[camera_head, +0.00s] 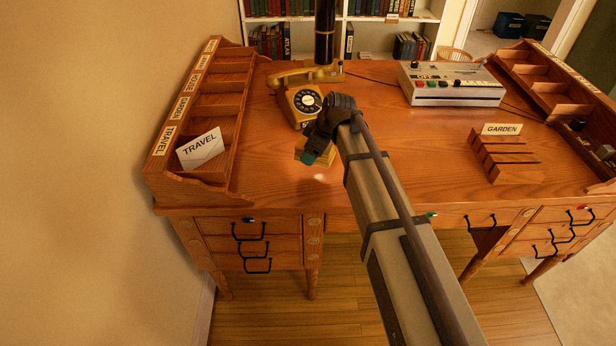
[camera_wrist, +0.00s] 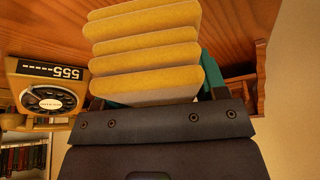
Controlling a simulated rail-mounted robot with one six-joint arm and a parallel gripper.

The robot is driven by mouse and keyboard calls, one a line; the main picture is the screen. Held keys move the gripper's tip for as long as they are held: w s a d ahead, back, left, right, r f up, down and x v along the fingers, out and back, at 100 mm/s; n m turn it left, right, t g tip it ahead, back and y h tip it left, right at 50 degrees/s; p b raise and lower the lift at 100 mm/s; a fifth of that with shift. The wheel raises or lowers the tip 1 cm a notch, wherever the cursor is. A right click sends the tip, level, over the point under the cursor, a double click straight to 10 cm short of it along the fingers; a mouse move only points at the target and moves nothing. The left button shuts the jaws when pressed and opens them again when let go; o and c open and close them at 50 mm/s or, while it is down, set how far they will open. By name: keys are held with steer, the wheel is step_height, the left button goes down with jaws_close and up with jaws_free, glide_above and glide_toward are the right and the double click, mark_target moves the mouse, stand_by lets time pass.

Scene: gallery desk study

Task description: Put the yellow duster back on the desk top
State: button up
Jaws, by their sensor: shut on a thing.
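The yellow duster (camera_wrist: 145,52), a ridged block with several yellow layers and a pale face, is held between the teal fingers of my gripper (camera_wrist: 160,88) in the wrist view. In the head view my gripper (camera_head: 309,157) is over the left-middle part of the wooden desk top (camera_head: 400,150), just in front of the telephone. My wrist and fingers hide most of the duster there; a yellow part (camera_head: 324,160) shows beside the teal fingertip. I cannot tell whether the duster touches the desk top.
A yellow rotary telephone (camera_head: 303,102) stands close behind my gripper. A letter rack with a TRAVEL card (camera_head: 200,149) is at left. A grey machine (camera_head: 452,84) and a slotted GARDEN card holder (camera_head: 505,160) stand at right. The desk's middle is clear.

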mark_target(308, 172)
step_height(308, 172, down, 6)
steer(key=b, duration=0.4)
steer(key=shift+f, duration=0.25)
steer(key=shift+r, duration=0.3)
steer(key=shift+f, duration=0.25)
steer(key=o, duration=0.8)
steer(key=shift+o, duration=0.2)
steer(key=shift+r, duration=0.1)
